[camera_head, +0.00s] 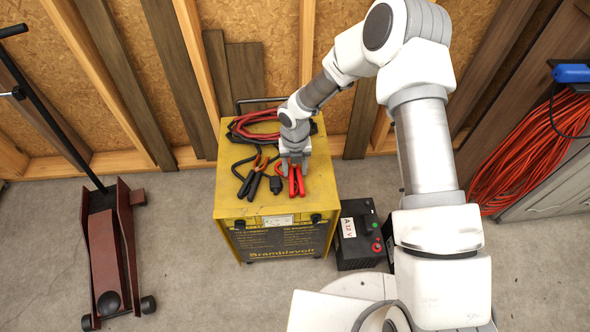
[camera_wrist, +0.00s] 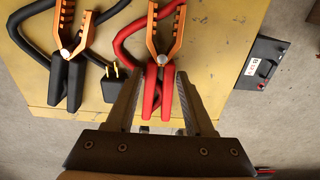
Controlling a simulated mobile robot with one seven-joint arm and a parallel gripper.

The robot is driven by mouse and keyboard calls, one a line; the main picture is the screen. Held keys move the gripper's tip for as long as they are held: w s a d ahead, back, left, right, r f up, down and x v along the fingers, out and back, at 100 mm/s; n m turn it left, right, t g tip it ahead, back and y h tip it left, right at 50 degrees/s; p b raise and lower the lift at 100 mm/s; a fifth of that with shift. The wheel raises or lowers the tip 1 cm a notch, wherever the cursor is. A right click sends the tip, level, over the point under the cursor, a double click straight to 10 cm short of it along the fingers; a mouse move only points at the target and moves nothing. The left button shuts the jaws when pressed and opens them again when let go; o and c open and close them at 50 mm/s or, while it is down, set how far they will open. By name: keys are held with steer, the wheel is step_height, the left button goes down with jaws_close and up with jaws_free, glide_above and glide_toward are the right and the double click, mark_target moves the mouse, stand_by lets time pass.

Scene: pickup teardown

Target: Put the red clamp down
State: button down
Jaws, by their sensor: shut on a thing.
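The red clamp (camera_head: 297,183) has red handles and orange jaws. It is at the top of the yellow charger (camera_head: 318,185), near its front edge; I cannot tell whether it touches the surface. My gripper (camera_head: 295,158) points down over it and is shut on it. In the wrist view the red handles (camera_wrist: 151,92) lie between my two fingers (camera_wrist: 158,74), and the orange jaws point away from my palm. A red cable runs from the clamp. The black clamp (camera_wrist: 66,80) lies to the left on the charger top.
A black plug (camera_head: 277,183) lies between the clamps. Coiled red and black cables (camera_head: 255,124) lie at the back of the charger. A black battery (camera_head: 358,236) stands on the floor to the right. A red floor jack (camera_head: 108,245) stands to the left, with clear floor between.

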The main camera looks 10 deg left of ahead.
steer(key=shift+f, duration=0.2)
steer(key=c, duration=0.5)
jaws_free()
steer(key=shift+c, duration=0.2)
steer(key=shift+r, duration=0.1)
step_height(320, 180, up, 12)
steer(key=p, duration=0.3)
steer(key=shift+r+p, duration=0.2)
steer(key=shift+p, duration=0.1)
